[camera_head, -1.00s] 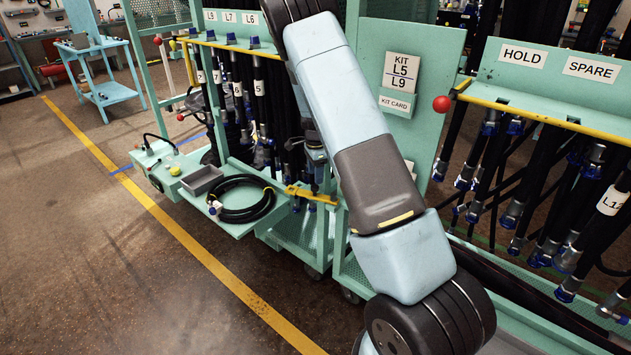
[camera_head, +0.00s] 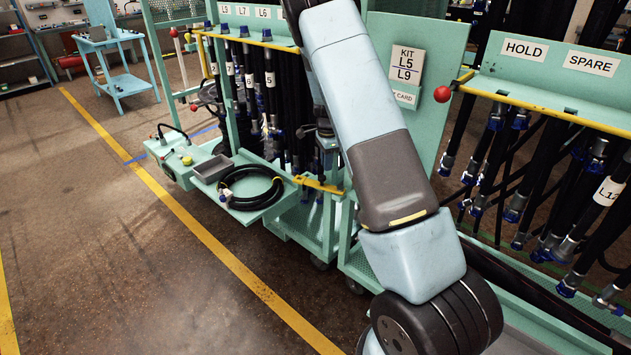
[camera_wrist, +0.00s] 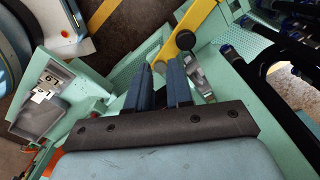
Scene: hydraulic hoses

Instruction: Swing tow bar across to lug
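A yellow bar, which looks like the tow bar (camera_wrist: 203,16), shows at the top of the wrist view with a dark round knob or pin (camera_wrist: 186,40) on it. It also shows in the head view (camera_head: 318,184), low between the carts. My gripper (camera_wrist: 160,66) is open and empty, its two dark blue fingers apart with teal surface visible between them. The bar lies just beyond and right of the fingertips; I cannot tell if they touch. A grey metal piece (camera_wrist: 200,78) sits beside the right finger. I cannot identify the lug. My arm hides part of the carts.
The left cart's tray carries a coiled black hose (camera_head: 252,187) and a grey bin (camera_head: 212,168). A kit card board (camera_head: 445,60) stands behind my arm. Hoses hang from the right rack (camera_head: 540,85). Floor at the left is open, with a yellow line (camera_head: 200,232).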

